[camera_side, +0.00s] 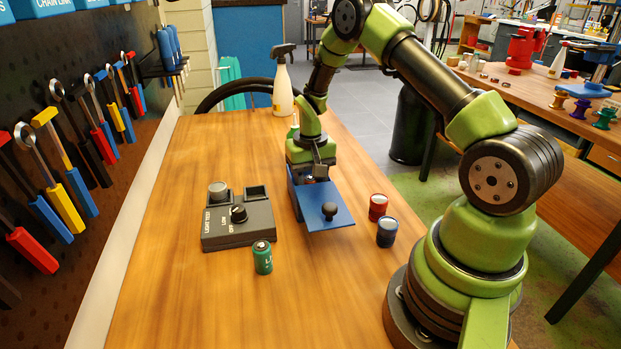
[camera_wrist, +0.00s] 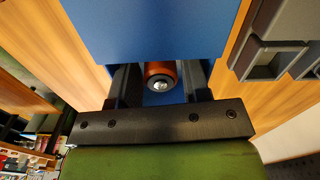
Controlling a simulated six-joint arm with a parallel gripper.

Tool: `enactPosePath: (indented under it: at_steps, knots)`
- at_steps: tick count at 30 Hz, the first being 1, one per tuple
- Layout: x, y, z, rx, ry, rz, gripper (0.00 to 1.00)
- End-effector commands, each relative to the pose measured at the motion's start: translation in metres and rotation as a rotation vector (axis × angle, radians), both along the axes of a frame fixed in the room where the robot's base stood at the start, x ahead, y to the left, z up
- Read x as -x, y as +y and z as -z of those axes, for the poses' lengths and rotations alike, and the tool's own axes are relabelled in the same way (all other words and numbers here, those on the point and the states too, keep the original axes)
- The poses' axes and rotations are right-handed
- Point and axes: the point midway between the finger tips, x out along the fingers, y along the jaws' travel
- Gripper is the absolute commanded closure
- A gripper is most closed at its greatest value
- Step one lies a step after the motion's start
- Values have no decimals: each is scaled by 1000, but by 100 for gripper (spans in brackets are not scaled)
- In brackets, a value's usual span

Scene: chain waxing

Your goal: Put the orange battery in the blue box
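The blue box (camera_side: 297,197) stands mid-table in the side view. Its flat blue lid (camera_side: 322,220), with a dark round knob, is offset towards the camera and overhangs the front. The lid also fills the top of the wrist view (camera_wrist: 155,28). My gripper (camera_wrist: 161,82) points down at the far, uncovered end of the box.
A dark battery tester (camera_side: 238,222) with a grey-topped cell stands left of the box. A green battery (camera_side: 262,257) stands in front of it. A spray bottle (camera_side: 283,90) is at the back.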

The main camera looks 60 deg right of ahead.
Motion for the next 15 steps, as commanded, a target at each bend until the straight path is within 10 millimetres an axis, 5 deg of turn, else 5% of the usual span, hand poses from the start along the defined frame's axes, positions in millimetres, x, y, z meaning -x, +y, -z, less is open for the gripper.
enactPosePath:
  at_steps: [8,15]
  knots:
    - [-1,0,-13,2,-4,0,57]
    - [-1,0,-64,3,-7,1,57]
